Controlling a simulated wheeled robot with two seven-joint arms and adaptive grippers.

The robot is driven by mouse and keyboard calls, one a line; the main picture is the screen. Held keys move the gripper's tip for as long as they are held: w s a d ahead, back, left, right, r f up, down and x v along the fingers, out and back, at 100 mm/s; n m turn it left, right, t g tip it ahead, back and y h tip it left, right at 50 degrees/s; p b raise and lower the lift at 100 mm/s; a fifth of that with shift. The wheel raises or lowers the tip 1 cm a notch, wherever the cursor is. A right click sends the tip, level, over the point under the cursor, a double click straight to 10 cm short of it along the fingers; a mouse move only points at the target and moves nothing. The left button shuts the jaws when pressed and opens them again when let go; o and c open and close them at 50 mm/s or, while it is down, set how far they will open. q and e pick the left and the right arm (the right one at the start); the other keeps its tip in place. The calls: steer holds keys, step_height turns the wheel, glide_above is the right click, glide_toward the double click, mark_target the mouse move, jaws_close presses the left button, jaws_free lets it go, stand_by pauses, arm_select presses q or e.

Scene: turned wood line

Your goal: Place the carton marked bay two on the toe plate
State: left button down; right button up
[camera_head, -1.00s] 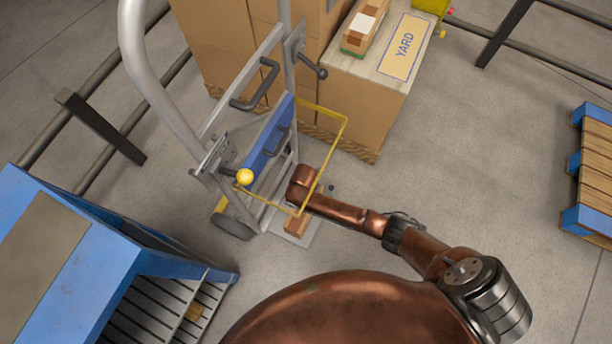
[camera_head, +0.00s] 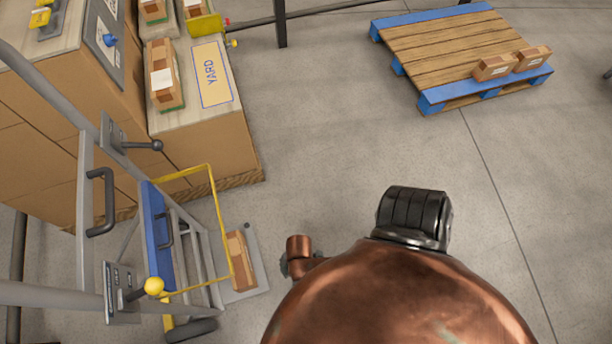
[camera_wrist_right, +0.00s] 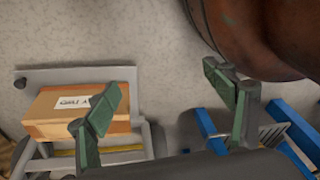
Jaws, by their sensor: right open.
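A brown carton (camera_head: 241,261) lies on the grey toe plate (camera_head: 257,273) at the foot of the hand truck. In the right wrist view the carton (camera_wrist_right: 45,115) shows a white label whose print is upside down and hard to read, and it rests on the toe plate (camera_wrist_right: 115,75). My right gripper (camera_wrist_right: 163,92) is open and empty; its green fingers are wide apart. One finger overlaps the carton's right end in that view; I cannot tell whether they touch. My left gripper is not in view.
A stack marked YARD (camera_head: 205,130) bears another carton (camera_head: 165,78). A blue-edged pallet (camera_head: 440,45) holds two cartons (camera_head: 493,67) at upper right. The floor between is clear.

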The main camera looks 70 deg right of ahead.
steer(key=s+d+r+m+h, duration=0.1)
steer(key=s+d+r+m, duration=0.9)
steer(key=s, duration=0.2)
steer(key=shift+s+m+t+h, duration=0.3)
steer(key=shift+s+t, duration=0.05)
steer(key=shift+t, duration=0.05)
steer(key=shift+c, duration=0.4)
